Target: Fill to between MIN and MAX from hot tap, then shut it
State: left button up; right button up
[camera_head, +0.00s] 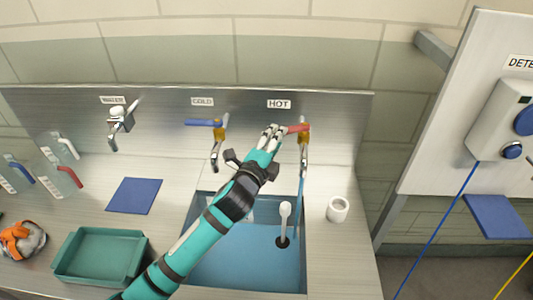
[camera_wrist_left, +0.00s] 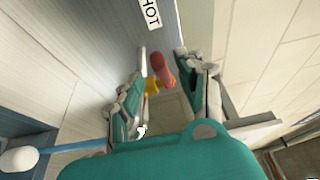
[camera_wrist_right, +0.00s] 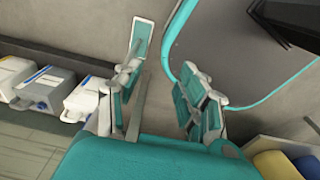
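The hot tap (camera_head: 304,150) has a yellow body and a red lever (camera_head: 297,128) pointing left, under the HOT label (camera_head: 279,104). My left gripper (camera_head: 271,132) is at the lever's left end. In the left wrist view its fingers (camera_wrist_left: 160,88) are apart, with the red lever end (camera_wrist_left: 161,68) between them; contact is unclear. The sink (camera_head: 250,262) below looks blue inside; a white upright piece (camera_head: 285,213) stands over its dark drain. A thin blue line drops below the spout; I cannot tell whether it is water. MIN and MAX marks are not readable. My right gripper (camera_wrist_right: 160,98) is open and empty.
The cold tap (camera_head: 218,133) with a blue lever is left of the hot tap. A white cup (camera_head: 338,209) stands right of the sink. A teal tray (camera_head: 101,256), a blue mat (camera_head: 134,196) and clear jugs (camera_head: 60,178) are at the left. A detergent panel (camera_head: 450,120) is at the right.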

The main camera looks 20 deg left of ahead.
pick_arm(q)
jog(key=s+a, duration=0.1)
jog(key=s, duration=0.7)
jog(key=shift+s, duration=0.1)
